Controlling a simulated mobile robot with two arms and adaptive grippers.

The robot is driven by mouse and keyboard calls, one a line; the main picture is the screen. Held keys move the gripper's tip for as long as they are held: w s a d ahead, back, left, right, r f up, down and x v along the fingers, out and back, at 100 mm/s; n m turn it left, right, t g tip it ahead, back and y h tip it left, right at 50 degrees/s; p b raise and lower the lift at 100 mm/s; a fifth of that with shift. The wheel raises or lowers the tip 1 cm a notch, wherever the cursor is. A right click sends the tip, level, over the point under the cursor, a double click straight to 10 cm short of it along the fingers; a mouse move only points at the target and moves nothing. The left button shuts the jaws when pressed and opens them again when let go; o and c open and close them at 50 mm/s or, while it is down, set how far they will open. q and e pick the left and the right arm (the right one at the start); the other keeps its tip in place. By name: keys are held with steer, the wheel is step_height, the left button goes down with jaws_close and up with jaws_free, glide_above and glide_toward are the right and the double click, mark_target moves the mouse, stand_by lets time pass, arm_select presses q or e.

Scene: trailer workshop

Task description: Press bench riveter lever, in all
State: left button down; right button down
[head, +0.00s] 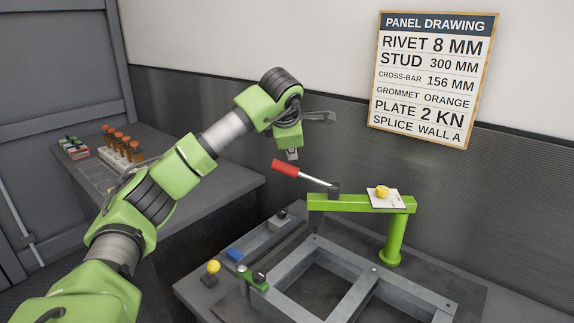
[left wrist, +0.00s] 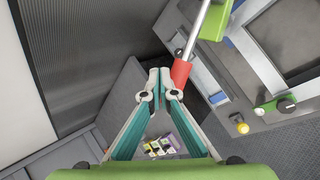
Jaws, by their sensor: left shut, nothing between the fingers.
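The bench riveter (head: 345,203) has a green horizontal arm on a green post. Its lever (head: 313,178) slopes up to the left and ends in a red handle (head: 285,168). My left gripper (head: 292,155) is shut and empty, pointing down just above the red handle. In the left wrist view the closed fingertips (left wrist: 160,78) are just left of the red handle (left wrist: 181,72); I cannot tell if they touch it. My right gripper is not in view.
A grey metal frame (head: 300,260) lies on the bench below the riveter. A yellow knob (head: 382,192) sits on a white plate on the riveter arm. A drawing board (head: 430,80) hangs on the wall.

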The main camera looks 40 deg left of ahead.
mark_target(283, 169)
arm_select(q)
steer(key=shift+f, duration=0.1)
stand_by(0.7)
steer(key=shift+s+a+f, duration=0.1)
steer(key=shift+a+f, duration=0.05)
steer(key=shift+f, duration=0.15)
steer(key=shift+s+a+f+b, duration=0.25)
steer(key=shift+f+b, duration=0.35)
steer(key=shift+f, duration=0.2)
steer(key=shift+s+a+f+b, duration=0.1)
steer(key=shift+a+f+b, duration=0.2)
steer(key=shift+f+b, duration=0.45)
steer(key=shift+s+a+f+b, duration=0.25)
steer(key=shift+f+b, duration=0.25)
steer(key=shift+f, duration=0.4)
stand_by(2.6)
steer(key=shift+w+d+r+p, duration=0.2)
steer(key=shift+r+p, duration=0.6)
steer(key=shift+r, duration=0.05)
steer(key=shift+w+d+r+p, duration=0.15)
steer(key=shift+d+r+p, duration=0.05)
steer(key=shift+r+p, duration=0.6)
steer(key=shift+w+d+r+p, duration=0.2)
steer(key=shift+r+p, duration=0.3)
steer(key=shift+r, duration=0.1)
steer(key=shift+w+d+r+p, duration=0.15)
steer(key=shift+d+r+p, duration=0.05)
steer(key=shift+r+p, duration=0.35)
steer(key=shift+r, duration=0.1)
